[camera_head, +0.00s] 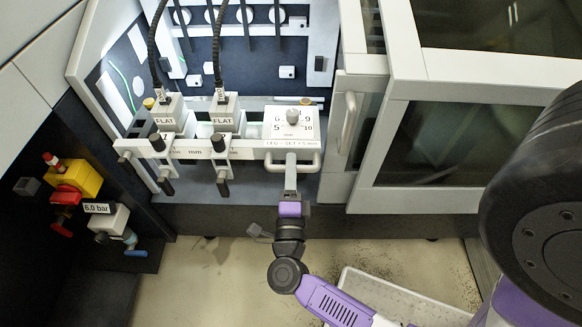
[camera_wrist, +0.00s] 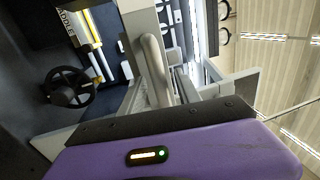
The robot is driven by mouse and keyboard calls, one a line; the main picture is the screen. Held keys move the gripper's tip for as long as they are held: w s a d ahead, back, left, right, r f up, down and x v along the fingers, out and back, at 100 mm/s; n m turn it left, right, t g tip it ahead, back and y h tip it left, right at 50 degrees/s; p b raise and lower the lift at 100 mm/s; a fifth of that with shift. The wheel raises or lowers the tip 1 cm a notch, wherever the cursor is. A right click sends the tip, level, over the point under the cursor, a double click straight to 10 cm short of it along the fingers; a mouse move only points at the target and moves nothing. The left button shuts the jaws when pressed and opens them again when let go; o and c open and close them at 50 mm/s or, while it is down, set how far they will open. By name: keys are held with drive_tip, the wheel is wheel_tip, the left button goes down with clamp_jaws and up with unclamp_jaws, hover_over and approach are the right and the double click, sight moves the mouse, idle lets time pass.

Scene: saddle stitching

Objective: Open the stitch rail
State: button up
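The stitch rail (camera_head: 190,152) is a pale bar with a millimetre scale, running across the front of the machine. Two heads marked FLAT, a left one (camera_head: 165,121) and a right one (camera_head: 224,114), sit on it with black clamp knobs. A pale U-shaped handle (camera_head: 310,165) sticks out from its right end, below a dial plate (camera_head: 293,123). My gripper (camera_head: 291,166) reaches up to the middle of this handle and overlaps it. In the wrist view a pale rounded bar (camera_wrist: 155,68) stands close before my purple hand. The finger gap is hidden.
A glazed cabinet door with a vertical handle (camera_head: 349,122) stands right of the rail. A yellow and red valve (camera_head: 75,180) and a 6.0 bar gauge unit (camera_head: 108,220) are at the left. A dark handwheel (camera_wrist: 70,88) shows in the wrist view. A pale tray (camera_head: 395,292) lies on the floor.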

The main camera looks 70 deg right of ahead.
drive_tip(key=b+v, duration=0.1)
drive_tip(key=v, duration=0.6)
drive_tip(key=shift+a, duration=0.25)
drive_tip(key=shift+f, duration=0.1)
drive_tip(key=w+a+r+n+t+y+p, duration=0.1)
drive_tip(key=w+a+r+n+t+y, duration=0.2)
drive_tip(key=a+r+n+t+y, duration=0.9)
drive_tip(key=s+a+n+g+y+p, duration=0.2)
drive_tip(key=s+n+g+y, duration=0.3)
drive_tip(key=s+n, duration=0.9)
drive_tip(key=n+y, duration=0.1)
drive_tip(key=n, duration=0.4)
drive_tip(key=shift+a+f+n+y+p, duration=0.25)
drive_tip(key=shift+a+n+y+p, duration=0.05)
drive_tip(key=shift+p, duration=0.1)
